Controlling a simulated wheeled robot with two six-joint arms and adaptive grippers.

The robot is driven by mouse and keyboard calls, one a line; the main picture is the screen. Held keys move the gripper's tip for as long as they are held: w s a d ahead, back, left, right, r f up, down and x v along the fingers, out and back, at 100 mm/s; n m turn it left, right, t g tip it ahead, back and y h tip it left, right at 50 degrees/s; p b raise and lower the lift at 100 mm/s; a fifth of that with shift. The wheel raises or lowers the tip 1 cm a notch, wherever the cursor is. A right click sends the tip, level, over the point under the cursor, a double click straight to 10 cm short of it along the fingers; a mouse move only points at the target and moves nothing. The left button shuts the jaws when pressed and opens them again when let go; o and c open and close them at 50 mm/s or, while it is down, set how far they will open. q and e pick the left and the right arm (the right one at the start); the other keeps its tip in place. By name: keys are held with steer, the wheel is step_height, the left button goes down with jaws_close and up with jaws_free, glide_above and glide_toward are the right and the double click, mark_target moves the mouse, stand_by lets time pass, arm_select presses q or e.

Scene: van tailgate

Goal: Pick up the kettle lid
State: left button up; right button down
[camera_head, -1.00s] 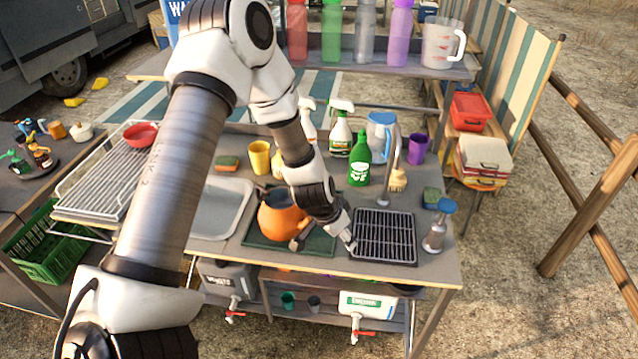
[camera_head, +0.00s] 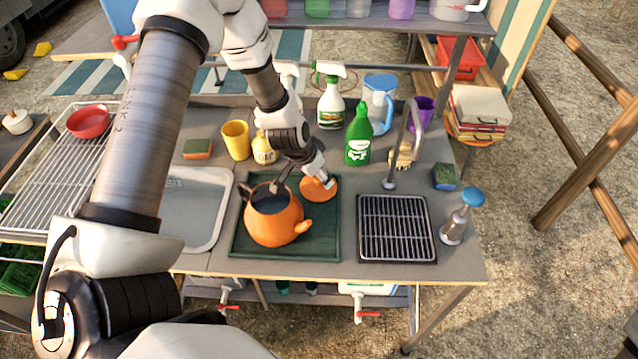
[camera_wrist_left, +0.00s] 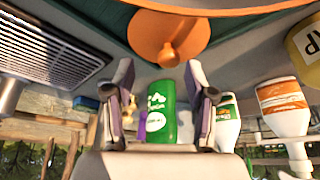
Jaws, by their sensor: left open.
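The orange kettle (camera_head: 275,222) stands open-topped on a dark green tray (camera_head: 322,240), its inside dark and its spout to the right. The kettle lid (camera_head: 319,189), a flat orange disc, lies off the kettle at the tray's back right corner. In the left wrist view the lid (camera_wrist_left: 150,35) shows its round knob, beyond the fingertips. My left gripper (camera_head: 304,182) is open just above the lid, with one finger near the kettle's rim. Its spread fingers (camera_wrist_left: 165,75) hold nothing in the wrist view. My right gripper is not in view.
A black rack (camera_head: 396,228) and a tap (camera_head: 410,150) are to the right. A green bottle (camera_head: 358,138), a spray bottle (camera_head: 331,100) and a soap bottle (camera_head: 264,150) stand behind. A sink basin (camera_head: 195,215) is to the left.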

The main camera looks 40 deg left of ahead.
mark_target(318, 183)
arm_select(q)
steer(key=f, duration=0.1)
steer(key=w+f, duration=0.1)
steer(key=a+f, duration=0.1)
steer(key=shift+w+f+b, duration=0.25)
steer(key=shift+w+b, duration=0.05)
steer(key=shift+b, duration=0.05)
steer(key=shift+a, duration=0.15)
steer(key=shift+r, duration=0.15)
steer(key=shift+s+d+r, duration=0.15)
steer(key=shift+d, duration=0.15)
steer(key=shift+c, duration=1.4)
steer(key=shift+d, duration=0.1)
steer(key=c, duration=0.6)
jaws_close()
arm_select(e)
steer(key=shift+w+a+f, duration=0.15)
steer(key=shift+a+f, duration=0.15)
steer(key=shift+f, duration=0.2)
